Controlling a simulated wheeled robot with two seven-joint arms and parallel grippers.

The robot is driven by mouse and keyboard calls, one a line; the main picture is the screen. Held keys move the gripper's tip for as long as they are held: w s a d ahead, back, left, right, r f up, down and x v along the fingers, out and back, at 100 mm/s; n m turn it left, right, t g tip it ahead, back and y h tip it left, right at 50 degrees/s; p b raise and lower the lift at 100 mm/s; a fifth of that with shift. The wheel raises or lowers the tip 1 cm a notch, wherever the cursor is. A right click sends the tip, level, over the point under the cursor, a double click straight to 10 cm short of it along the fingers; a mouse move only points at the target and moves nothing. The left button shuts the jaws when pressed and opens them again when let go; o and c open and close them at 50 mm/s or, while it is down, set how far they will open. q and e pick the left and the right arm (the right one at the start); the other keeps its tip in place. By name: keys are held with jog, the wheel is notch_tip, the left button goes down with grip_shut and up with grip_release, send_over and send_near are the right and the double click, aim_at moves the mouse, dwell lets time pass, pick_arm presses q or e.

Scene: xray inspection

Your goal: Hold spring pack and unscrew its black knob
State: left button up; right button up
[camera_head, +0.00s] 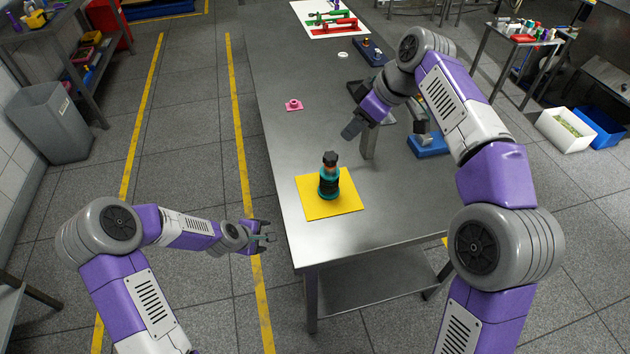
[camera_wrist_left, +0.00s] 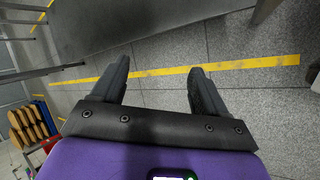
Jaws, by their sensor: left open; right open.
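The spring pack (camera_head: 328,186) is a teal and dark cylinder standing upright on a yellow mat (camera_head: 345,205) near the table's front left corner. Its black knob (camera_head: 330,157) is on top. My right gripper (camera_head: 352,128) is open above the table, behind and right of the spring pack, apart from it. My left gripper (camera_head: 265,236) is open and empty beside the table's left edge, left of and nearer than the mat. In the left wrist view its two fingers (camera_wrist_left: 158,80) are spread with only floor between them.
The metal table (camera_head: 290,150) has clear room around the mat. A pink part (camera_head: 293,105) lies farther back. A blue-based device (camera_head: 428,145) stands at the right edge, and red and green parts (camera_head: 335,24) lie at the far end. White (camera_head: 565,130) and blue bins stand on the floor right.

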aim_at(324, 181)
pick_arm(q)
jog(key=w+a+r+n+t+h, duration=0.1)
jog(key=w+r+n+t, duration=0.15)
jog(key=w+r, duration=0.45)
jog(key=w+r+n+t, duration=0.15)
jog(key=r+n, duration=0.25)
jog(key=r, duration=0.7)
jog(key=d+n+h, duration=0.1)
jog(key=d, duration=0.2)
jog(key=s+d+h, duration=0.1)
jog(key=d, duration=0.3)
jog(key=s+d+r+n+h, duration=0.1)
jog(key=d, duration=0.2)
jog(key=shift+d+n+g, duration=0.35)
jog(key=shift+d+g, duration=0.05)
jog(key=d, duration=0.1)
jog(key=s+d+r+n+h, duration=0.1)
jog(key=d, duration=0.1)
jog(key=s+d+h, duration=0.1)
jog(key=d, duration=0.1)
jog(key=shift+s+d+r+n, duration=0.15)
jog(key=shift+d+r+n, duration=0.05)
jog(key=shift+r+n, duration=0.15)
jog(key=shift+d+r, duration=0.1)
jog(key=shift+d, duration=0.55)
jog(key=x, duration=0.7)
jog(key=shift+a, duration=0.1)
